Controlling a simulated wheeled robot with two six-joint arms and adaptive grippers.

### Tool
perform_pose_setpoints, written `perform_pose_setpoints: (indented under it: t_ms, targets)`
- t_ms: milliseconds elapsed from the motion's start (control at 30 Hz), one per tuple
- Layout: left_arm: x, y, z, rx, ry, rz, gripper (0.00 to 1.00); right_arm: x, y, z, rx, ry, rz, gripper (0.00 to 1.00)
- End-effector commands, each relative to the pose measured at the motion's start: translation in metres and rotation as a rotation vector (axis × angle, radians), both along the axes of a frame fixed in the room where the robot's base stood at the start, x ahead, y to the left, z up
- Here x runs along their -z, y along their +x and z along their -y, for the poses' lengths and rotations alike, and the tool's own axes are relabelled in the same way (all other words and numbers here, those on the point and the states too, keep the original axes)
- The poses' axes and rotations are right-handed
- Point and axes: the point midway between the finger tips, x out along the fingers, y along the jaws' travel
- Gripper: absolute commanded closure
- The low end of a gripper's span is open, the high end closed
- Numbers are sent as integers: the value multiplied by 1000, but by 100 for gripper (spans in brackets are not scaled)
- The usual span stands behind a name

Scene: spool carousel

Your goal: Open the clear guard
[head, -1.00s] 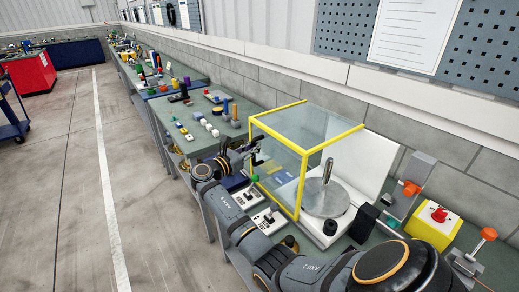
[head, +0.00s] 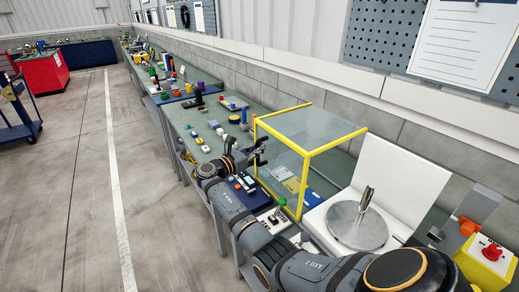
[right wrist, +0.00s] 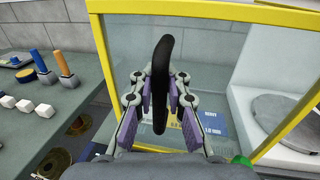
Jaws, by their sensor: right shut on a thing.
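The clear guard (head: 303,184) is a see-through box with a yellow frame, standing on the bench in the head view. It sits to the left of the round grey disc (head: 350,230), which is uncovered in front of a white back panel (head: 398,185). My right gripper (head: 259,155) is at the guard's left side. In the right wrist view its fingers (right wrist: 160,90) are shut on a black upright handle (right wrist: 162,55) in front of the guard's clear wall. The guard's yellow frame (right wrist: 215,13) fills that view's top. My left gripper is not in view.
Cards and a blue item (head: 313,198) show through the guard. A green knob (head: 282,201) and switch boxes (head: 243,182) lie near my right arm. Blocks and pegs stand farther left on the bench. A yellow box with a red button (head: 490,254) is at right.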

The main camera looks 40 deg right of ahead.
Motion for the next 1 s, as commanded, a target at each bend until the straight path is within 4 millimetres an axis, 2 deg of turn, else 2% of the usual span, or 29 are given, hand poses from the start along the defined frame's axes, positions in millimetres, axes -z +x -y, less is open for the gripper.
perform_pose_setpoints:
  t_ms: [100, 133, 300, 667, 767, 1000]
  targets:
    - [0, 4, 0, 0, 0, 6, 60, 4, 0, -2, -3, 9, -4, 100]
    - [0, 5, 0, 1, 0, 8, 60, 4, 0, -2, -3, 9, -4, 87]
    - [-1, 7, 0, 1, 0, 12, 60, 3, 0, -2, -2, 6, -3, 64]
    - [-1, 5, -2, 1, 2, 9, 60, 1, 0, -5, -1, 3, -1, 63]
    - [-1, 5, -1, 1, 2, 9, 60, 2, -1, -21, -3, 6, -2, 63]
    - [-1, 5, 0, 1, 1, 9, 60, 2, -6, -80, -4, 7, -2, 63]
